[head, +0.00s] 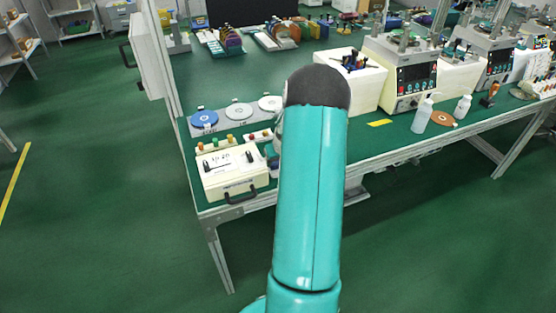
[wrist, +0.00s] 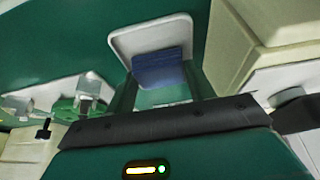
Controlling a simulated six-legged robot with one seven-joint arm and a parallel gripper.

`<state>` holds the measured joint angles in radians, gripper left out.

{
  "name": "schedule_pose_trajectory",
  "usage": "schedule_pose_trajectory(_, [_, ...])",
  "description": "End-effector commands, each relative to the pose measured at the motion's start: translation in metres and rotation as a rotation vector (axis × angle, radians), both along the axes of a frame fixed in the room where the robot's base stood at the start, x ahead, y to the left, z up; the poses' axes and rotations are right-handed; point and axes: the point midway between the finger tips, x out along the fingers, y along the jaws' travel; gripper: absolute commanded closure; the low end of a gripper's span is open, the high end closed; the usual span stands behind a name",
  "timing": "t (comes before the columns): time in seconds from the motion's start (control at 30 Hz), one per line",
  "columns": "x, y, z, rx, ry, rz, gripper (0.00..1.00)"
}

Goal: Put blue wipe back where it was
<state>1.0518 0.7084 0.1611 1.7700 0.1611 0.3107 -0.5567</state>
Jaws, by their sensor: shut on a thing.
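The blue wipe (wrist: 160,66) shows in the wrist view as a folded dark-blue piece between the fingers of my gripper (wrist: 161,82). My gripper is shut on it. Beyond the wipe is a white tray (wrist: 178,27) with rounded corners. The wipe overlaps the tray in this view; I cannot tell whether it touches the tray. In the head view my teal arm hides the gripper, the wipe and the tray.
The green bench (head: 330,160) carries a cream instrument case (head: 232,172), a blue disc (head: 204,119), a lapping machine (head: 402,80) and a white bottle (head: 422,115). In the wrist view a cream box (wrist: 235,45) stands close to the right of the tray.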

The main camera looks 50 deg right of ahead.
Motion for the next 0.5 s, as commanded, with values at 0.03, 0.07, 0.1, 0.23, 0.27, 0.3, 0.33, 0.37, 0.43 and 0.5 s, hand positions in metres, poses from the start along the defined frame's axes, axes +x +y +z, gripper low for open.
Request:
schedule_pose_trajectory(0.03, [0.000,0.000,0.000,0.000,0.000,0.000,0.68])
schedule_pose_trajectory(0.07, [0.000,0.000,0.000,0.000,0.000,0.000,0.68])
schedule_pose_trajectory(0.1, [0.000,0.000,0.000,0.001,0.001,0.000,0.68])
schedule_pose_trajectory(0.23, [0.000,0.000,-0.004,0.001,0.000,0.000,0.68])
schedule_pose_trajectory(0.27, [0.000,0.000,-0.005,0.001,0.000,0.000,0.68])
schedule_pose_trajectory(0.3, [0.000,0.000,-0.006,0.002,0.001,0.000,0.68])
schedule_pose_trajectory(0.33, [0.000,0.000,-0.007,0.002,0.001,0.000,0.68])
schedule_pose_trajectory(0.37, [0.000,0.001,-0.008,0.002,0.001,0.000,0.68])
schedule_pose_trajectory(0.43, [-0.001,0.001,-0.010,0.002,0.002,0.000,0.41])
schedule_pose_trajectory(0.5, [-0.001,0.001,-0.010,0.004,0.002,0.001,0.28])
